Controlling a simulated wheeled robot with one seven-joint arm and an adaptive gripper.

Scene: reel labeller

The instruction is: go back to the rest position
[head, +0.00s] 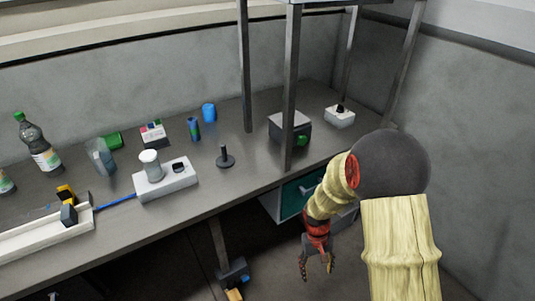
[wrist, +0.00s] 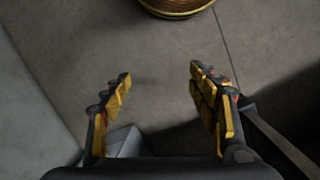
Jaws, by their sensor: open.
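My gripper (head: 317,268) hangs low in front of the bench, below the bench top and beside a drawer unit (head: 291,198). In the wrist view my gripper (wrist: 163,92) is open, with its two yellow-and-black fingers wide apart and nothing between them but floor. My arm reaches down from the right of the head view in pale covers with a dark round joint. No object touches the fingers in either view.
A round copper-coloured thing (wrist: 177,4) is at the wrist view's top. Grey walls close the right side.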

